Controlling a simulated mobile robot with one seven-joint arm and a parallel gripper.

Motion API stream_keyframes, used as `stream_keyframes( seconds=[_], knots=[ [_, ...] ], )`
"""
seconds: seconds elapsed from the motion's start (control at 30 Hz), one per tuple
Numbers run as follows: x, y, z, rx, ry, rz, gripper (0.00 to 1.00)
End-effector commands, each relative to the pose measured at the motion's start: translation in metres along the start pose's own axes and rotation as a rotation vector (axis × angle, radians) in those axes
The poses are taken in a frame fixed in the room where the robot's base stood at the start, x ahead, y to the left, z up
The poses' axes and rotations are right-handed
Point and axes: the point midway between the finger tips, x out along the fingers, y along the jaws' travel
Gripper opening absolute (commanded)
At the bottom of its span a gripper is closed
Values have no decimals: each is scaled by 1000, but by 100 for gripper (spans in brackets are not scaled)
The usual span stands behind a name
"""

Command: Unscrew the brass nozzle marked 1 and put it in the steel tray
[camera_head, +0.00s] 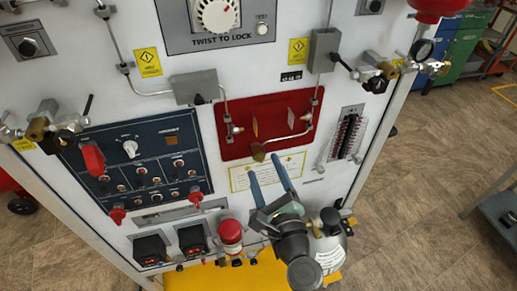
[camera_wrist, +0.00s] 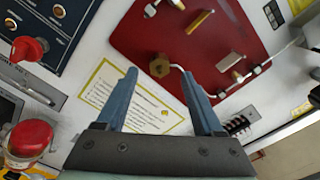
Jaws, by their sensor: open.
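A brass nozzle (camera_head: 258,152) sits at the lower edge of the red panel (camera_head: 225,122), at the end of a thin bent pipe. In the wrist view the nozzle (camera_wrist: 158,66) looks like a hexagonal brass piece. No mark 1 is readable on it. My gripper (camera_head: 262,164) is open, its two blue fingers pointing up toward the panel. In the wrist view my gripper (camera_wrist: 159,75) frames the nozzle between its fingertips, and nothing is held. I cannot tell how much depth separates the fingertips from the nozzle. I cannot make out a steel tray in either view.
A yellow-bordered label (camera_head: 245,178) lies below the red panel, behind the fingers. A red cap (camera_head: 231,231) stands left of my wrist. A dark blue control panel (camera_head: 120,150) is to the left. A grey bench or cart (camera_head: 498,212) stands at the right edge, with open floor between.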

Motion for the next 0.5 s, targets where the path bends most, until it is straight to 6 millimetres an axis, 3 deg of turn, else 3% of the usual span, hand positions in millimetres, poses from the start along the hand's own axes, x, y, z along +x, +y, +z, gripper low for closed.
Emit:
stream_keyframes(
  seconds=[0.5],
  knots=[
    [0,0,0,98,0,-1,69]
  ],
)
